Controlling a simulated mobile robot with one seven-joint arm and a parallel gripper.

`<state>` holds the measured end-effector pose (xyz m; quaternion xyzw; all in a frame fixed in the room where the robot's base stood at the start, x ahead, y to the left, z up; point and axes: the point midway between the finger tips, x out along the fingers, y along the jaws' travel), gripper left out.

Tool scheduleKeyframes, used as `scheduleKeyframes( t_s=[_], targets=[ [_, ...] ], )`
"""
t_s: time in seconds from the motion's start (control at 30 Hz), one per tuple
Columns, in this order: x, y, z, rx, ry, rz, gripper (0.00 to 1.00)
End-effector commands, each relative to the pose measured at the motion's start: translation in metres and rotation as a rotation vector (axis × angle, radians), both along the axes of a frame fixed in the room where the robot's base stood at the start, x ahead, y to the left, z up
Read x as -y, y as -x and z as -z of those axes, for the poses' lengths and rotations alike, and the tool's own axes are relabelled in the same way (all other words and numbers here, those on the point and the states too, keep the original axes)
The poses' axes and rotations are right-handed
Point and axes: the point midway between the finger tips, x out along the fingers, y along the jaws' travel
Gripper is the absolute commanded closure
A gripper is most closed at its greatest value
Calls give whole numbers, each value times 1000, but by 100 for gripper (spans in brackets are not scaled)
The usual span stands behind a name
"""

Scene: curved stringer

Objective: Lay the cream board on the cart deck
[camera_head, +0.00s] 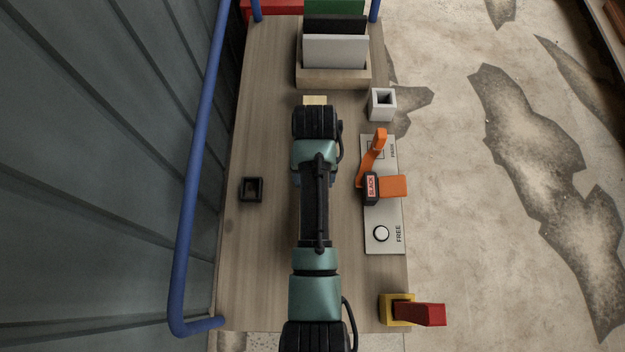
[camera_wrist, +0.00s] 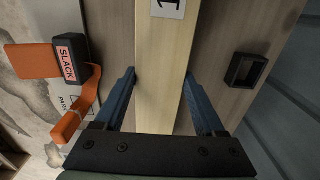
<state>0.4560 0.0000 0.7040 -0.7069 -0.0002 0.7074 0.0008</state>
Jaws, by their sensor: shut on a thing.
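The cream board (camera_wrist: 160,60) runs lengthwise between the two blue fingers of my gripper (camera_wrist: 160,76) in the wrist view, with a label marked "1" on its upper face. My gripper is shut on its sides. In the head view only a short pale end of the board (camera_head: 315,100) shows past my arm, which hides the rest. The wood-grained cart deck (camera_head: 260,120) lies beneath; it also shows in the wrist view (camera_wrist: 222,40). I cannot tell whether the board touches the deck.
A rack (camera_head: 333,78) with several upright panels stands at the deck's far end. A grey square socket (camera_head: 382,104), an orange lever on a plate (camera_head: 383,240), and a yellow-red block (camera_head: 412,310) line the right edge. A black socket (camera_head: 251,189) is at left, inside a blue rail (camera_head: 190,180).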

Motion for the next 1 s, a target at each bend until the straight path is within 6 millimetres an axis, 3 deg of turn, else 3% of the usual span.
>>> scheduleKeyframes(
  t_s=[0.33,0.77,0.8,0.93,1.0],
  targets=[
    [0,0,39,1,1,-1,100],
    [0,-1,45,2,1,-1,100],
    [0,0,45,1,1,-1,23],
    [0,0,45,1,1,-1,0],
    [0,0,45,1,1,-1,0]
  ],
)
